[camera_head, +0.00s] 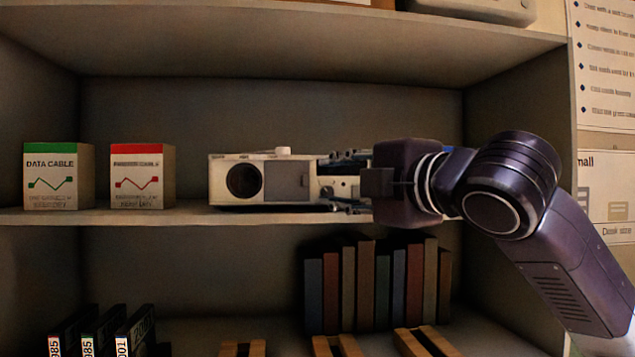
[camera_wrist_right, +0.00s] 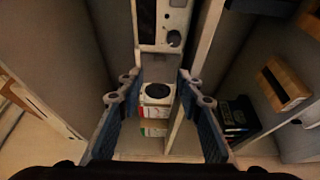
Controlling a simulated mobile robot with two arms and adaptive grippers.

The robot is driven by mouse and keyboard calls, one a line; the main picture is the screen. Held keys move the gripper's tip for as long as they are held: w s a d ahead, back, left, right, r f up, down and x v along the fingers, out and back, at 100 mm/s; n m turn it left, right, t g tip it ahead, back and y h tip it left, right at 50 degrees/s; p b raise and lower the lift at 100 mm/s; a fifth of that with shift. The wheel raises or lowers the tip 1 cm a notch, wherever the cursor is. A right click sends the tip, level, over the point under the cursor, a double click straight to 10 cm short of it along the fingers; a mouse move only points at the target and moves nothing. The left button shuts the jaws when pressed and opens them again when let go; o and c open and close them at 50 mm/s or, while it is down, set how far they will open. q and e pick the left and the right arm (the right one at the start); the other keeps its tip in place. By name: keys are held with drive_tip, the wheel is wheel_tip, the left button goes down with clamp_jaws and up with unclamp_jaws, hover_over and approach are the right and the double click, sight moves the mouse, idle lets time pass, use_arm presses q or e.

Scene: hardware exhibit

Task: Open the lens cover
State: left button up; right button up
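A pale projector (camera_head: 222,168) stands on the middle shelf. A dark round lens (camera_head: 244,180) shows uncovered at the left of its front. A grey rectangular panel (camera_head: 287,181), perhaps the lens cover, sits just right of the lens. My right gripper (camera_head: 325,181) comes in from the right, its two fingers apart, one above the other, at the projector's right end. In the right wrist view the gripper (camera_wrist_right: 157,77) also has its fingers spread, with a white part bearing a dark circle (camera_wrist_right: 157,90) seen between them. Contact cannot be told. My left gripper is not in view.
Two boxes, one green-topped (camera_head: 55,177) and one red-topped (camera_head: 142,178), stand left of the projector. The shelf above and the right side wall bound the space. Books (camera_head: 375,290) stand on the shelf below. Shelf room behind the projector looks clear.

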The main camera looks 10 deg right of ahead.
drive_tip(key=v, duration=0.4)
drive_tip(key=shift+s, duration=0.3)
drive_tip(key=shift+f, duration=0.1)
